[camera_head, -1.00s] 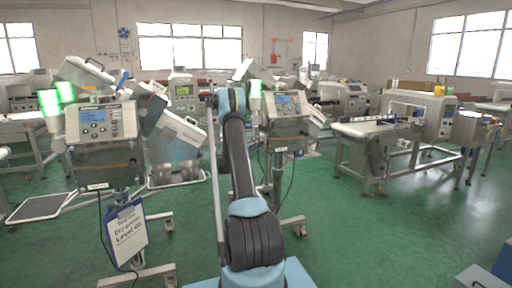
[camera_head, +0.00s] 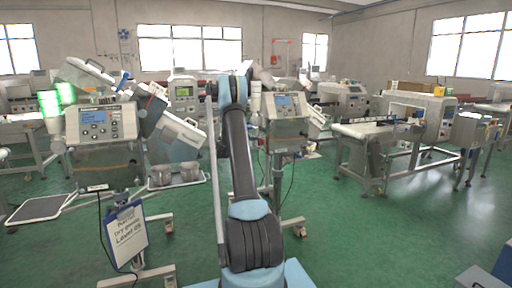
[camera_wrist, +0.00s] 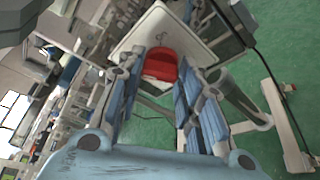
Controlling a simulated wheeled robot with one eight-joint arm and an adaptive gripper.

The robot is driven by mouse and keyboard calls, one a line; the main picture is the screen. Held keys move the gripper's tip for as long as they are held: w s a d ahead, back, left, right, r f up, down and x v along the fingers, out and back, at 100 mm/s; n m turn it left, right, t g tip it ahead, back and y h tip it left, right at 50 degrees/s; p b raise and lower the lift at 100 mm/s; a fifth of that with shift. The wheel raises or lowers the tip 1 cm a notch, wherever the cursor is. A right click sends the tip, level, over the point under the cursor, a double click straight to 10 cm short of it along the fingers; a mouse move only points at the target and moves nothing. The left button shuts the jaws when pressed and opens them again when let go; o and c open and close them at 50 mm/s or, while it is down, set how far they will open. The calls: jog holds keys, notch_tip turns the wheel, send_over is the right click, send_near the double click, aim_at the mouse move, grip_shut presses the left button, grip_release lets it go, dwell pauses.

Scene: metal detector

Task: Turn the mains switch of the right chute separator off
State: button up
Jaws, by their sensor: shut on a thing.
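The right chute separator (camera_head: 287,104) stands behind my arm in the head view, its control panel with a small display facing me. Its lamp column (camera_head: 255,100) shows pale, with no green glow. A red mains switch (camera_wrist: 161,67) sits on a pale plate (camera_wrist: 185,25) in the wrist view. My gripper (camera_wrist: 160,62) has its two fingers on either side of the red switch and is shut on it. The exact finger contact is partly hidden. In the head view my gripper is hidden behind my arm.
The left separator (camera_head: 101,123) has a lit green lamp (camera_head: 66,93). A clipboard sign (camera_head: 126,232) hangs below it. A conveyor machine (camera_head: 437,116) stands at the right. Green floor (camera_head: 380,235) is open at the front right.

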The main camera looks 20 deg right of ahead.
jog(key=shift+w+n+g+y, duration=0.1)
jog(key=shift+n+g+y, duration=0.2)
jog(key=shift+n+g, duration=0.55)
jog(key=shift+n, duration=0.35)
jog(key=o, duration=1.1)
jog(key=shift+c, duration=0.2)
jog(key=v, duration=1.2)
jog(key=shift+f, duration=0.15)
